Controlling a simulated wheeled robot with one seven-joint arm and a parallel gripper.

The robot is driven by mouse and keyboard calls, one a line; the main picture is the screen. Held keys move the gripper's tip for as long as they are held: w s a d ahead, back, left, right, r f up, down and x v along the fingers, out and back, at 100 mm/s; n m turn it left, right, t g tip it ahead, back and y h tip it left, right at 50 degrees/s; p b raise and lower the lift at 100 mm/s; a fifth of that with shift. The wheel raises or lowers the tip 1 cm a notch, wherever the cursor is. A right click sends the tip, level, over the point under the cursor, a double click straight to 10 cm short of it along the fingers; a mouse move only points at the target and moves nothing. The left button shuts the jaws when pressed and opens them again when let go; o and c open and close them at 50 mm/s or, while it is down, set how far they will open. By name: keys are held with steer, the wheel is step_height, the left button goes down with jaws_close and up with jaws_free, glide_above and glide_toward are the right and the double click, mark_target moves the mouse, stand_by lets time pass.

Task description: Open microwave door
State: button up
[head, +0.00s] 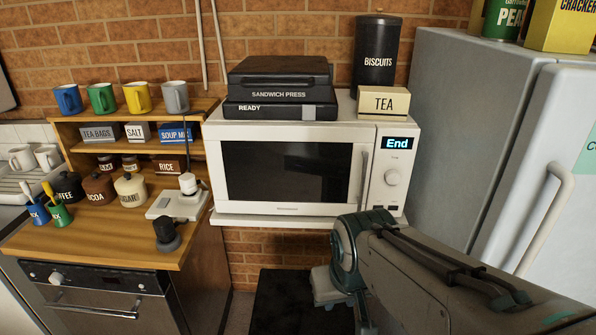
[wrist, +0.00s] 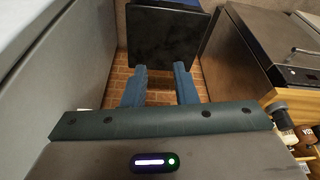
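The white microwave (head: 232,200) stands on a white shelf against the brick wall. Its door (head: 285,172) has a dark window and looks closed. A vertical handle (head: 364,178) runs along the door's right edge. The panel to its right has a display (head: 397,143) reading "End" and a round knob (head: 392,177). My gripper (wrist: 160,86) shows in the wrist view with its two blue fingers apart and nothing between them. It is not clearly seen in the head view, where my arm reaches below and in front of the microwave's right side.
A sandwich press (head: 280,72), a READY box (head: 270,108), a BISCUITS tin (head: 375,55) and a TEA box (head: 383,101) sit on the microwave. A grey fridge (head: 470,110) stands close on the right. A wooden counter (head: 110,232) with jars and scale is left.

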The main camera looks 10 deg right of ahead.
steer(key=w+d+m+t+h+b, duration=0.25)
steer(key=w+d+t, duration=0.25)
steer(key=w+d, duration=0.45)
steer(key=n+t+y+b, duration=0.2)
steer(key=t+b, duration=0.4)
steer(key=t, duration=0.4)
glide_toward(363, 182)
steer(key=w, duration=1)
steer(key=shift+w+d+r, duration=0.2)
steer(key=shift+w+d, duration=0.1)
jaws_close()
